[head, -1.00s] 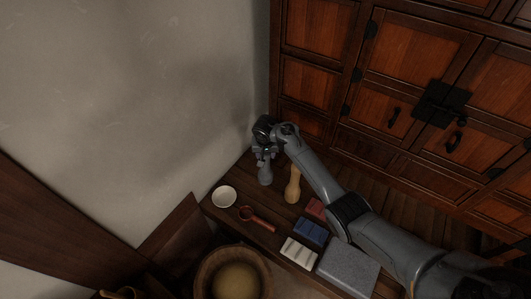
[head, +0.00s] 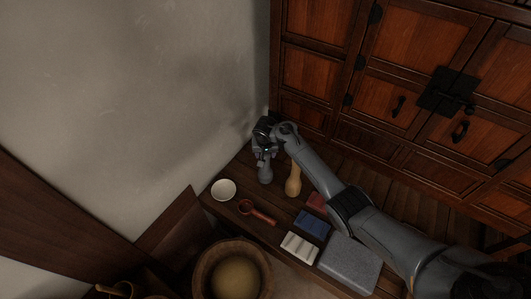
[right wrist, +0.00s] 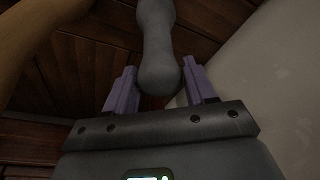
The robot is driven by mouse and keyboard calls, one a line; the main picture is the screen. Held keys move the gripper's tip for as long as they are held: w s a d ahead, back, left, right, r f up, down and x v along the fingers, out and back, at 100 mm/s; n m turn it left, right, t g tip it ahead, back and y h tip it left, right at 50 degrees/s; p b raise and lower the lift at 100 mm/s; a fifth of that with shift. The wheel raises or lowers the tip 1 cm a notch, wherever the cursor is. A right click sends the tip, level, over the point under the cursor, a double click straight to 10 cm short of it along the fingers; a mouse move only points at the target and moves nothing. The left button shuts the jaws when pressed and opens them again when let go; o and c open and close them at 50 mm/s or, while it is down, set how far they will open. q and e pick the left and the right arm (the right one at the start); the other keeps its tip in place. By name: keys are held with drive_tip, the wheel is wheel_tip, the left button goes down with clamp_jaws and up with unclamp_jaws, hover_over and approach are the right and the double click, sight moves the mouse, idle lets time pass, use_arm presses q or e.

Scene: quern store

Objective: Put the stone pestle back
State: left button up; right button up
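The stone pestle (head: 265,176) is grey and stands upright at the back left of the dark wooden bench. My right gripper (head: 265,163) is over its upper end. In the right wrist view the pestle's rounded end (right wrist: 158,78) sits between the two purple fingers (right wrist: 160,88), which appear to touch it on both sides. Whether the pestle's lower end rests on the bench is unclear. My left gripper does not show.
On the bench (head: 233,211) are a tan wooden pestle-like piece (head: 294,182), a white bowl (head: 223,190), a reddish-brown scoop (head: 258,213), red (head: 318,201), blue (head: 312,223) and white (head: 299,247) blocks, and a grey slab (head: 350,263). A wooden tub (head: 205,275) stands in front. A cabinet (head: 398,100) stands behind.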

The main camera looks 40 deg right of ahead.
drive_tip(key=o, duration=0.3)
drive_tip(key=p+v, duration=0.7)
drive_tip(key=v, duration=0.5)
drive_tip(key=s+a+f+n, duration=0.3)
drive_tip(key=s+a, duration=0.1)
drive_tip(key=s, duration=0.4)
drive_tip(key=s+a+f+n, duration=0.2)
drive_tip(key=s+a+f, duration=0.15)
drive_tip(key=s, duration=0.45)
drive_tip(key=s+a+r+n+y, duration=0.1)
drive_tip(key=s+a+r+n, duration=0.1)
drive_tip(key=s, duration=0.7)
drive_tip(key=s+a+r+n+t+y, duration=0.1)
drive_tip(key=s+a+r+n, duration=0.1)
drive_tip(key=s+a+r, duration=0.2)
drive_tip(key=s+a, duration=0.3)
drive_tip(key=s, duration=0.2)
drive_tip(key=shift+s+r+n, duration=0.25)
drive_tip(key=shift+r+n, duration=0.05)
drive_tip(key=shift+r, duration=0.1)
